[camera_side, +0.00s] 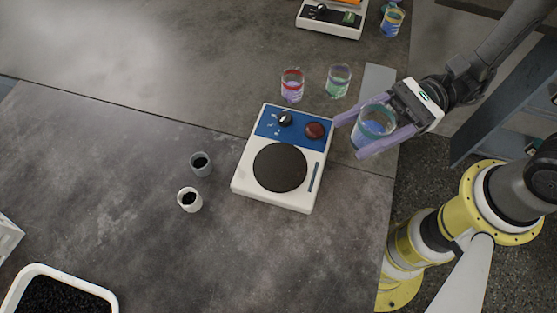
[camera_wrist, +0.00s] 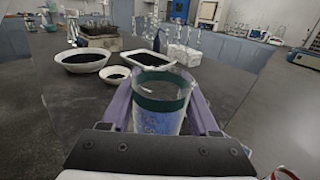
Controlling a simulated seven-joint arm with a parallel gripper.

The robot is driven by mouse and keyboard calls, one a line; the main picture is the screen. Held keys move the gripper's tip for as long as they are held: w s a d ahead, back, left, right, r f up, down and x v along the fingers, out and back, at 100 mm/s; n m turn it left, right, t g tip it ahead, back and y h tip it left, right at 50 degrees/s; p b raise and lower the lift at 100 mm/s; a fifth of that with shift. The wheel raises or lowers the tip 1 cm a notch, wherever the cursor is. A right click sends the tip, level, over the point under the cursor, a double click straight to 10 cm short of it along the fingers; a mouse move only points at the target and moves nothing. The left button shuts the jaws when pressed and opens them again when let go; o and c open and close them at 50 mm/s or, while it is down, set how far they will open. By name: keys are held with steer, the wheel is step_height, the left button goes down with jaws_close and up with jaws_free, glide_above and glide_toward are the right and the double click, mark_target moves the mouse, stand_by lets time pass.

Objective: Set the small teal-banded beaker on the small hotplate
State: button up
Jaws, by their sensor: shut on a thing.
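The teal-banded beaker (camera_side: 372,128) is a clear cup with bluish contents, held upright between the lilac fingers of my gripper (camera_side: 350,138). In the wrist view the beaker (camera_wrist: 160,108) shows its dark teal band near the rim, with a finger on each side. In the side view it is to the right of a white hotplate (camera_side: 241,187) with a blue panel, a red knob and a round dark plate, which is bare. The beaker appears raised above the bench near its right edge; the exact height is hard to tell.
A red-banded beaker (camera_side: 292,87) and a green-banded beaker (camera_side: 339,82) stand behind the hotplate. Two small cups, one grey (camera_side: 201,164) and one white (camera_side: 189,200), stand left of it. Another white device (camera_side: 330,18) and a beaker (camera_side: 392,21) are at the back.

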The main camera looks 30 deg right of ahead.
steer(key=w+a+f, duration=0.2)
steer(key=a, duration=0.1)
steer(key=w+a+f, duration=0.5)
steer(key=a+f, duration=0.1)
steer(key=a, duration=0.1)
steer(key=shift+w+f, duration=0.2)
steer(key=shift+w+a+f, duration=0.35)
steer(key=shift+a+f, duration=0.1)
steer(key=shift+f, duration=0.2)
steer(key=shift+w+a+f, duration=0.1)
steer(key=shift+f, duration=1.55)
steer(key=shift+f, duration=0.1)
steer(key=o, duration=1.4)
steer(key=shift+o, duration=0.2)
